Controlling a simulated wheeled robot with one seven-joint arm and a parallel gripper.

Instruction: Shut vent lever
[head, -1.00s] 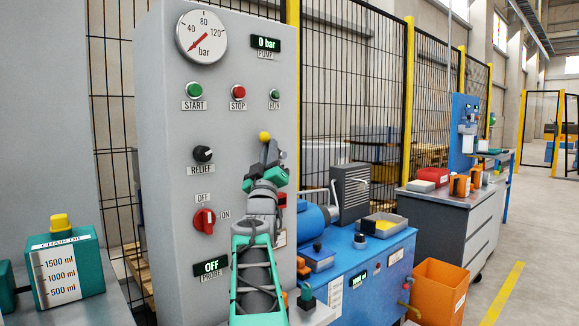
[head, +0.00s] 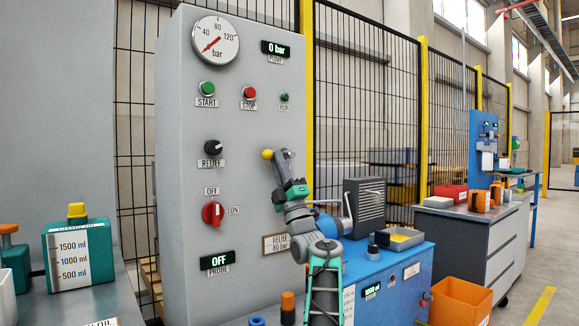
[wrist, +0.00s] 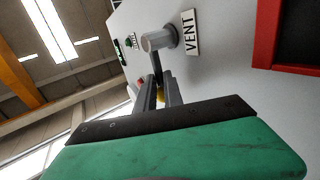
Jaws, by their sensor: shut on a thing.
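The vent lever is a short dark arm (wrist: 156,68) on a round grey hub (wrist: 158,40), beside a VENT label (wrist: 191,32) in the wrist view. Its yellow ball knob (head: 267,154) shows at the left of my gripper in the head view. A bit of the yellow knob (wrist: 160,97) also shows between the fingers in the wrist view. My gripper (head: 281,158) is shut on the lever, in front of the grey panel (head: 180,180). In the head view my gripper and arm hide the hub and label.
The panel carries a gauge (head: 215,37) reading near the low end, a 0 bar pump display (head: 276,48), a RELIEF knob (head: 213,147) and a red switch (head: 212,213). A blue bench (head: 385,285) stands right of my arm. An orange bin (head: 459,300) is farther right.

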